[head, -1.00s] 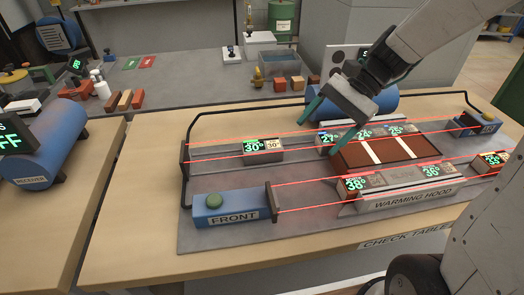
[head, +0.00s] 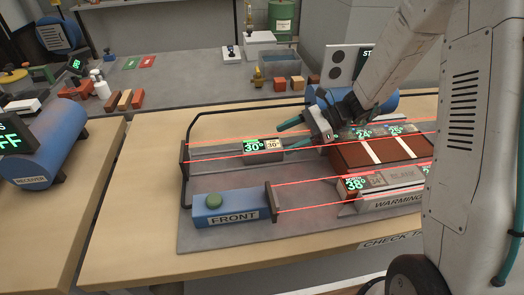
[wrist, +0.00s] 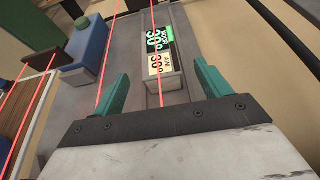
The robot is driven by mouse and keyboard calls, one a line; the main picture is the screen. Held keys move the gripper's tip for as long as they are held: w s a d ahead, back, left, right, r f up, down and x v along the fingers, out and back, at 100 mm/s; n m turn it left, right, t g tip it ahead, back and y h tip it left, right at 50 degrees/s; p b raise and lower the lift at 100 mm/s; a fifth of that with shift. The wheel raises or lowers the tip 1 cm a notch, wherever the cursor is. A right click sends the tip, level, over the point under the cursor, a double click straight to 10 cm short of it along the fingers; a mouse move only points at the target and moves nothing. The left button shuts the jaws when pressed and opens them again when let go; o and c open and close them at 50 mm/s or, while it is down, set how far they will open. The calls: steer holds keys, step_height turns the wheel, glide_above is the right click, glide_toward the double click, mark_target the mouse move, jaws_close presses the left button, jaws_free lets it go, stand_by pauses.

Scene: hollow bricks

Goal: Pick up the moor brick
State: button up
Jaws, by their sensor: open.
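My gripper (head: 290,134) is open and points left, just right of a small grey display block (head: 263,151) with a green 30° readout and a cream one. In the wrist view the green fingertips of my gripper (wrist: 162,85) stand apart, and the grey block (wrist: 166,85) lies ahead between them, not gripped. A dark brown slab (head: 400,153) with white strips lies right of the gripper, partly hidden by my arm.
Red beams run across the grey plate (head: 230,240) beside the block. A black rail (head: 220,122) rises behind it. A blue FRONT box (head: 232,208) with a green button stands in front. Several loose bricks (head: 125,100) lie on the back counter.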

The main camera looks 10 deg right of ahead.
mark_target(271, 144)
steer(key=shift+x, duration=3.1)
steer(key=shift+r, duration=0.1)
steer(key=c, duration=1.4)
